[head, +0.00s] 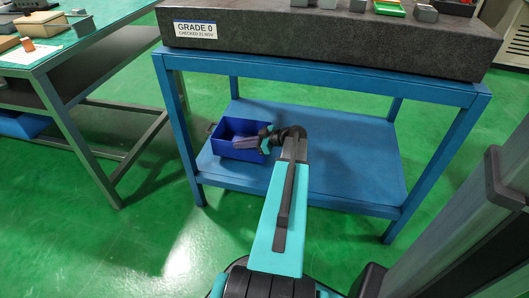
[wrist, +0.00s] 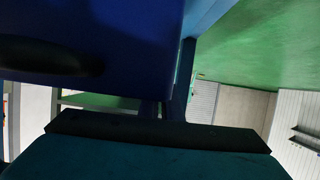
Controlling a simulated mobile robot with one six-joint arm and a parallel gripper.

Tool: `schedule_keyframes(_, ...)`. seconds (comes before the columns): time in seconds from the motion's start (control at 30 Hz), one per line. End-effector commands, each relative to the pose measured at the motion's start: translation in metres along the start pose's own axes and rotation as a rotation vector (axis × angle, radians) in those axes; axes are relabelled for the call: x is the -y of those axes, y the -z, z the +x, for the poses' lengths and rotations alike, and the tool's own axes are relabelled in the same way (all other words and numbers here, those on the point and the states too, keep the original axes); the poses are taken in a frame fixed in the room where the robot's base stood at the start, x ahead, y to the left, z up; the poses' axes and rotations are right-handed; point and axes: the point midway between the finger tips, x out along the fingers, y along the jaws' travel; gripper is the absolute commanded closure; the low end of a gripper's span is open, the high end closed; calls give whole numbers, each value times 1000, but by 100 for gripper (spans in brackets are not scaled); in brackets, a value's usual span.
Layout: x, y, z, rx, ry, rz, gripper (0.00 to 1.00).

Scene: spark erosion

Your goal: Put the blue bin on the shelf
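The blue bin (head: 229,127) is at the left end of the lower shelf (head: 350,160) of a blue stand in the head view. It appears upright, with its open top facing up; I cannot tell whether its base touches the shelf. My gripper (head: 256,140) is at the bin's right part, over or against its rim, and its arm hides part of the shelf. In the wrist view a dark blue surface, likely the bin (wrist: 120,35), fills the upper left close to the camera. The fingertips' gap is not clear in either view.
A dark granite slab (head: 330,40) labelled GRADE 0 lies on the stand's top, with small items on it. The blue front legs (head: 180,130) flank the shelf opening. A green-topped workbench (head: 85,50) stands at left. Shelf space right of the bin is clear.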

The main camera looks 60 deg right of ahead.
Motion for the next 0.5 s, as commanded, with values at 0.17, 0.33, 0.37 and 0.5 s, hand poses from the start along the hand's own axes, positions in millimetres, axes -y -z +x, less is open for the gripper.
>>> schedule_keyframes(0.17,-10,-14,-25,-2,-2,-2,100)
schedule_keyframes(0.33,-18,-26,-48,-3,-4,-3,100)
schedule_keyframes(0.37,-19,-28,-51,-3,-4,-3,100)
schedule_keyframes(0.5,-22,-32,-62,-3,-2,-4,100)
